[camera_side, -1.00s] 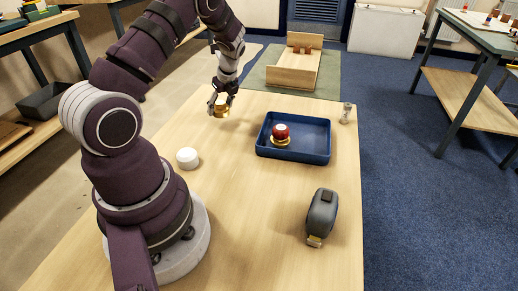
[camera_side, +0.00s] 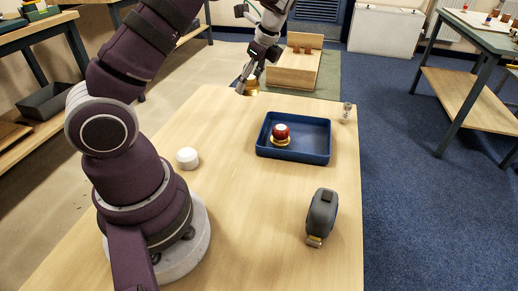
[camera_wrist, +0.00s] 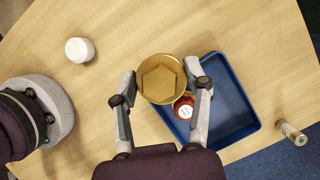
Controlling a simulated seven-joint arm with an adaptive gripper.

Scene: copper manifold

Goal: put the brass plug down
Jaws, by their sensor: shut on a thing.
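The brass plug (camera_wrist: 161,79) is round and gold with a hexagon on its face. In the wrist view it sits between the two fingertips. My gripper (camera_wrist: 165,82) is shut on it. In the side view my gripper (camera_side: 249,84) is near the far edge of the table, and the brass plug (camera_side: 252,88) shows only partly beneath the fingers, the rest hidden by them. It appears to be held above the table top.
A blue tray (camera_side: 318,154) holds a red-topped piece with a gold base (camera_side: 281,135). A white cylinder (camera_side: 187,157), a tape measure (camera_side: 321,217) and a small metal fitting (camera_side: 347,112) stand on the table (camera_side: 245,215). A wooden stand (camera_side: 293,78) lies beyond. The table's middle is clear.

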